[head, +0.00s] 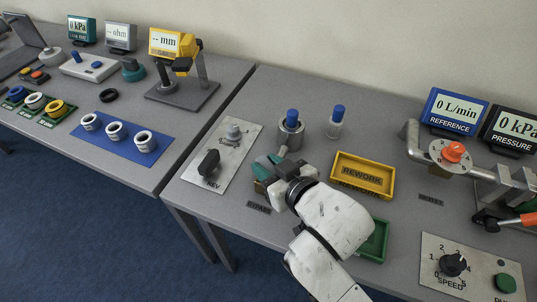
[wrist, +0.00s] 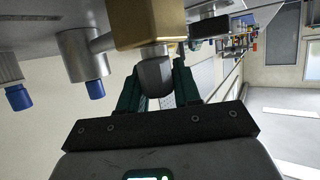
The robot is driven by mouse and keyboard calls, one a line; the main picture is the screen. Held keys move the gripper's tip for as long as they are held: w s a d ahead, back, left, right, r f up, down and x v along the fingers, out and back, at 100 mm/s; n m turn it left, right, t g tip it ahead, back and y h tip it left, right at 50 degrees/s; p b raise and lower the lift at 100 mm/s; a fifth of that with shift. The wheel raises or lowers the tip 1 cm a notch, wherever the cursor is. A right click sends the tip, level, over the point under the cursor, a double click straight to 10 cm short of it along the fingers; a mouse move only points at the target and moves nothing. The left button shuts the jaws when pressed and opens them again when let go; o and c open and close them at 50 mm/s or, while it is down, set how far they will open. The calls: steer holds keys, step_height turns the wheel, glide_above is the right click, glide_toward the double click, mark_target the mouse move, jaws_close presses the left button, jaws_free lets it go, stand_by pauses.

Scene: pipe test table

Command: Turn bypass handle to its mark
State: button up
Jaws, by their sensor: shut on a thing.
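The bypass handle (wrist: 155,74) is a dark grey, rounded knob under a brass valve block (wrist: 148,22) in the wrist view. My gripper (wrist: 155,88) has its two teal fingers on either side of the handle and is shut on it. In the head view my gripper (head: 268,170) reaches the valve just behind a small dark label (head: 258,207). My wrist and fingers hide the handle and most of the valve there. I cannot make out the mark or the handle's angle to it.
A metal cylinder with a blue cap (head: 291,128) stands close behind my gripper, joined by a pipe. A yellow REWORK tray (head: 363,174) and a green tray (head: 373,241) lie to the right. A plate with a black REV knob (head: 209,163) is at left.

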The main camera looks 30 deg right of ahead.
steer(key=n+y+p, duration=0.2)
steer(key=p, duration=0.1)
steer(key=n+y+p, duration=0.1)
steer(key=y, duration=0.1)
steer(key=shift+r+n+g, duration=0.3)
steer(key=shift+g, duration=0.1)
steer(key=shift+f+n+g+y+p, duration=0.2)
steer(key=shift+n+g+y+p, duration=0.6)
steer(key=shift+n+y, duration=0.7)
steer(key=shift+y, duration=0.4)
steer(key=o, duration=1)
steer(key=shift+f, duration=0.1)
steer(key=shift+c, duration=0.2)
steer(key=b+v, duration=0.1)
steer(key=v, duration=0.9)
steer(key=shift+s+d+r, duration=0.2)
steer(key=shift+d+r, duration=0.05)
steer(key=shift+r, duration=0.05)
